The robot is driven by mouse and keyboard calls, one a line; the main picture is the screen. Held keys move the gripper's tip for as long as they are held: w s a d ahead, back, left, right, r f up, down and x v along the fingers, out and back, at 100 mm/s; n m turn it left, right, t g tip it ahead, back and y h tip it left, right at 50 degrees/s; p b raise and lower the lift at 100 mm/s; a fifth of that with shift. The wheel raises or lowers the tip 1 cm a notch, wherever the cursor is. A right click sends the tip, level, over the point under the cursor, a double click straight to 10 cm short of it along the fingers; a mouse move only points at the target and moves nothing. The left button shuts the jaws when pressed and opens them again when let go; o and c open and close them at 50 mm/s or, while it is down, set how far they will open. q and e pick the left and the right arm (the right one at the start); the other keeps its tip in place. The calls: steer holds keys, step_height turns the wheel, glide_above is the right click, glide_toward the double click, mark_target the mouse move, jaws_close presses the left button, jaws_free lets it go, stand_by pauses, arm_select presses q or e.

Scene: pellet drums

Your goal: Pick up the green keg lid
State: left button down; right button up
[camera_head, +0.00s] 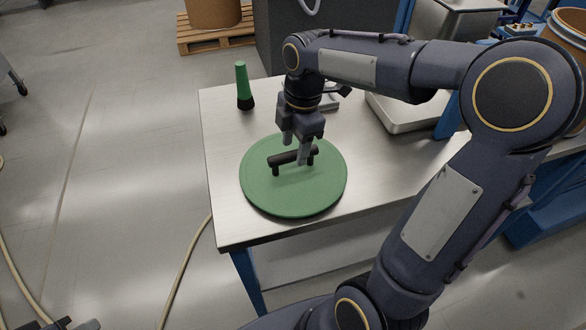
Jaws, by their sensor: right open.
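The green keg lid (297,196) is a round flat disc lying on the metal table, near its front left part. A black bar handle (285,159) stands on the middle of the lid. My right gripper (296,152) points down over the handle, its fingers open. One finger shows in front of the handle's right part and the other behind it; whether either touches the handle I cannot tell. Part of the handle and the lid's far edge are hidden by the gripper.
The metal table (228,222) has a bare strip at its left. A green and black brush-like tool (242,86) stands at its far left. A pale tray-like object (400,112) sits right, partly behind my arm. A brown drum (213,12) stands on a wooden pallet (200,42) behind.

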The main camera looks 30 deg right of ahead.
mark_target(293, 151)
steer(key=shift+a+f, duration=0.15)
steer(key=shift+f, duration=0.65)
steer(key=shift+a+f, duration=0.1)
steer(key=shift+f, duration=0.65)
steer(key=shift+c, duration=0.3)
jaws_close()
